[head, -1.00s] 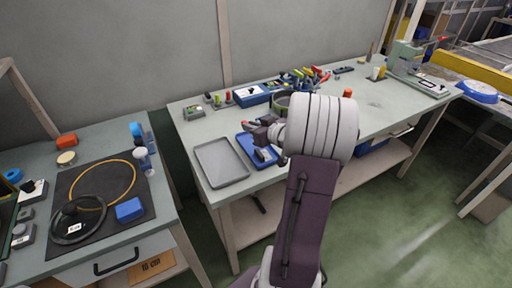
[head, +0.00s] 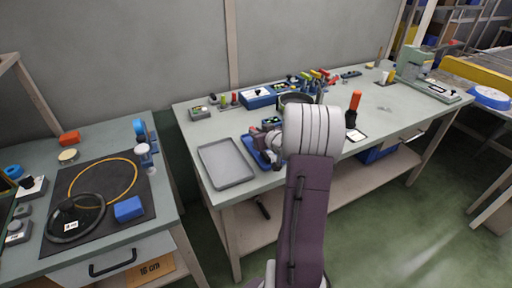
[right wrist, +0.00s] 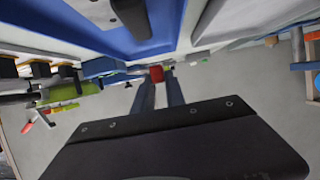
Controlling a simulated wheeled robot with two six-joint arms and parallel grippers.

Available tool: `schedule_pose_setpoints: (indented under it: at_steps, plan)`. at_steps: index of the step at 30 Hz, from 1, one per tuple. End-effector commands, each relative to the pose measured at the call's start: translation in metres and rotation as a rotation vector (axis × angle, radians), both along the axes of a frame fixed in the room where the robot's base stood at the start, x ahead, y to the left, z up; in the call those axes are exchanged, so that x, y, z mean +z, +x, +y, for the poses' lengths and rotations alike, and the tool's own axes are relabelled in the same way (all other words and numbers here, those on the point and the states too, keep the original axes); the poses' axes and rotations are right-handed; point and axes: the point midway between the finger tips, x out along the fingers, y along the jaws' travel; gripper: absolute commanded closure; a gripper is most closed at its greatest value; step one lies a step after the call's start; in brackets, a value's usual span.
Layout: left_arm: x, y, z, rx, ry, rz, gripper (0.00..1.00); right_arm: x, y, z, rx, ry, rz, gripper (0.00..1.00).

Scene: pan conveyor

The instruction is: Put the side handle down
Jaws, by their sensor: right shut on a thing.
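My right gripper (right wrist: 160,94) is shut, with a small red piece (right wrist: 156,74) between its fingertips. I take this piece for part of the side handle; the rest of it is not clear. In the head view my right gripper (head: 268,138) is over or beside the blue tray (head: 249,149), partly hidden by my wrist. The blue tray also shows in the right wrist view (right wrist: 85,28), with a black cylindrical part (right wrist: 131,16) at it. I cannot tell whether the held piece touches anything. My left gripper is not in view.
An empty grey tray (head: 227,163) lies left of the blue tray. A dark round pan (head: 297,99), a tool rack (head: 312,80) and an orange-handled tool (head: 354,102) stand behind and right.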

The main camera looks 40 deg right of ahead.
Motion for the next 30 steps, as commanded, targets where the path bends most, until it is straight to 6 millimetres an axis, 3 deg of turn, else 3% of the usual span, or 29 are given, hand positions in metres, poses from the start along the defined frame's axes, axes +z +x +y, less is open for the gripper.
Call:
schedule_pose_setpoints:
  at_steps: [7,13,24,25,26,30]
  plan:
    - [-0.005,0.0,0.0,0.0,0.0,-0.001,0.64,-0.008,0.006,0.002,0.0,0.001,0.0,1.0]
    - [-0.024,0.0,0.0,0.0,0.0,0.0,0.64,-0.044,0.006,0.002,-0.001,0.003,0.001,1.0]
    - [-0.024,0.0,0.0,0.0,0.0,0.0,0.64,-0.047,0.006,0.001,0.0,0.0,0.0,1.0]
    - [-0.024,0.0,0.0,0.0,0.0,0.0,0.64,-0.047,0.006,0.002,0.0,0.001,0.0,0.82]
    - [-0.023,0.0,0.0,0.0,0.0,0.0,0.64,-0.046,0.006,0.002,0.0,0.0,0.0,0.75]
    - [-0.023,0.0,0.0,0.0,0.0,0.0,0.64,-0.046,0.006,0.002,0.0,0.0,0.0,0.75]
